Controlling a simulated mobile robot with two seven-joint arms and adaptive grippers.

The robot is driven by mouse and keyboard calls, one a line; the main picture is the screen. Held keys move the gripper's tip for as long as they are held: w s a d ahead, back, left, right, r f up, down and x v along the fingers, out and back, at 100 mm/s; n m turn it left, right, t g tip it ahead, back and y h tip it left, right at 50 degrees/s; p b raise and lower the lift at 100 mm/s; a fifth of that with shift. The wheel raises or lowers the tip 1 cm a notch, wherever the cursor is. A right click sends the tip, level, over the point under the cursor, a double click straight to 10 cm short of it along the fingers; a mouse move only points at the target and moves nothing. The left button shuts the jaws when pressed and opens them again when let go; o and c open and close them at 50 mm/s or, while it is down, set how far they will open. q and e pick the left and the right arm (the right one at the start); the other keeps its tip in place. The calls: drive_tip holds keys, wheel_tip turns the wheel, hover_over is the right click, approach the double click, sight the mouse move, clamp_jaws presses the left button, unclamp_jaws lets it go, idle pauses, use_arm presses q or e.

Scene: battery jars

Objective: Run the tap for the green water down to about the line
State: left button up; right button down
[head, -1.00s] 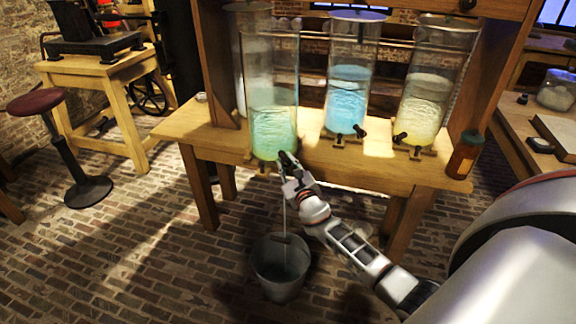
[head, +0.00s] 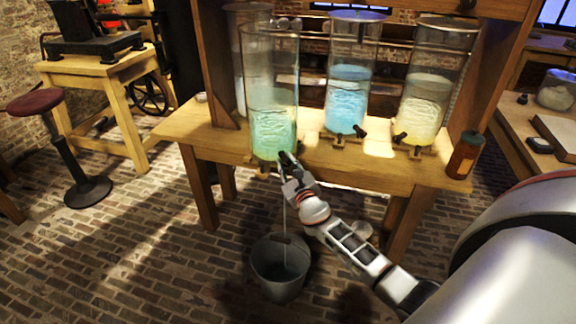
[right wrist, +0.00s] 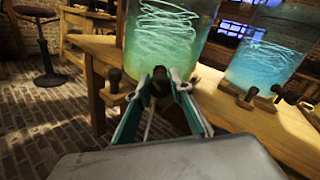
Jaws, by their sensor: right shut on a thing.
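The jar of green water (head: 273,125) stands at the left front of the bench, and its lower part also shows in the right wrist view (right wrist: 160,45). The green reaches a little under halfway up the glass. My right gripper (head: 287,160) is at the foot of this jar, shut on the dark tap handle (right wrist: 159,82). A thin pale stream (head: 285,212) falls from the tap to the grey bucket (head: 281,280) on the floor. I cannot make out the line on the glass. My left gripper is not in view.
A jar of blue water (head: 347,95) and a jar of yellow water (head: 423,108) stand to the right on the wooden bench (head: 225,137), each with a tap. A brown bottle (head: 464,156) stands at the bench's right end. A stool (head: 62,140) is at the left.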

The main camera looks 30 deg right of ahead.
idle(0.3)
drive_tip(key=m, duration=0.2)
drive_tip(key=m+b, duration=0.1)
drive_tip(key=m, duration=0.1)
drive_tip(key=shift+f, duration=0.35)
drive_tip(key=m+b, duration=0.1)
drive_tip(key=m, duration=0.1)
drive_tip(key=shift+r+m, duration=0.15)
drive_tip(key=shift+m, duration=0.15)
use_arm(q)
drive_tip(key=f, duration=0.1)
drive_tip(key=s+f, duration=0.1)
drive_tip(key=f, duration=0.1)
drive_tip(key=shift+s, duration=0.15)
use_arm(e)
drive_tip(key=shift+r, duration=0.15)
drive_tip(key=c, duration=2.9)
unclamp_jaws()
drive_tip(key=m, duration=0.3)
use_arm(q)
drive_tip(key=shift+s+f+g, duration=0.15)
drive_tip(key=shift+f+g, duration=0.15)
use_arm(e)
clamp_jaws()
drive_tip(key=o, duration=1.4)
unclamp_jaws()
drive_tip(key=shift+o, duration=0.2)
